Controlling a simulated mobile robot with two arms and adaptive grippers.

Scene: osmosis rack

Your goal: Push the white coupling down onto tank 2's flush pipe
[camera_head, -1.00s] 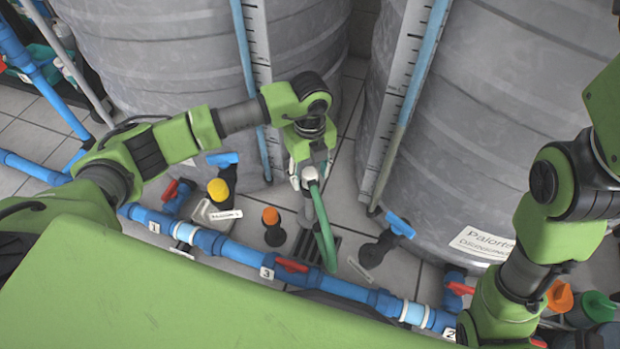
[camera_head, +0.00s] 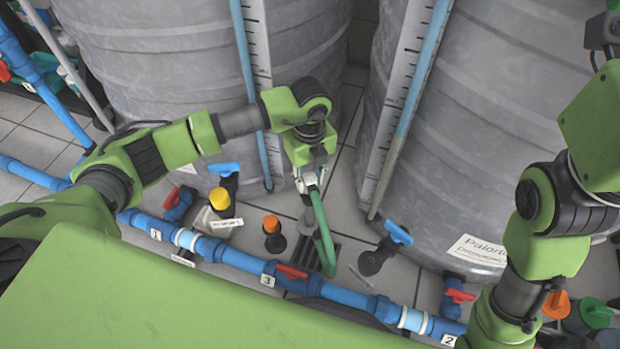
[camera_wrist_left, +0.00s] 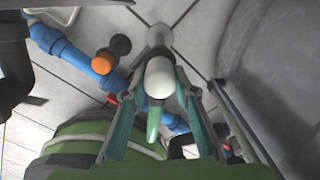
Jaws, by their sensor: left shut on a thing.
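My left gripper (camera_head: 306,182) is shut on the white coupling (camera_wrist_left: 160,77), low between the two grey tanks. A green hose (camera_head: 324,235) hangs from the coupling and also shows in the left wrist view (camera_wrist_left: 154,122). A short grey upright pipe (camera_head: 308,217) stands on the floor under the gripper; its pale round end shows just past the coupling in the wrist view (camera_wrist_left: 160,37). I cannot tell whether coupling and pipe touch. The right tank (camera_head: 500,130) stands by the label 2. My right arm shows at the right, but its fingers are out of view.
A blue pipe line (camera_head: 235,256) with red-handled valves runs along the front. An orange-capped stub (camera_head: 271,225) and a yellow-capped one (camera_head: 220,198) stand left of the gripper. A blue-handled valve (camera_head: 398,233) is to the right. A floor drain lies beneath the hose.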

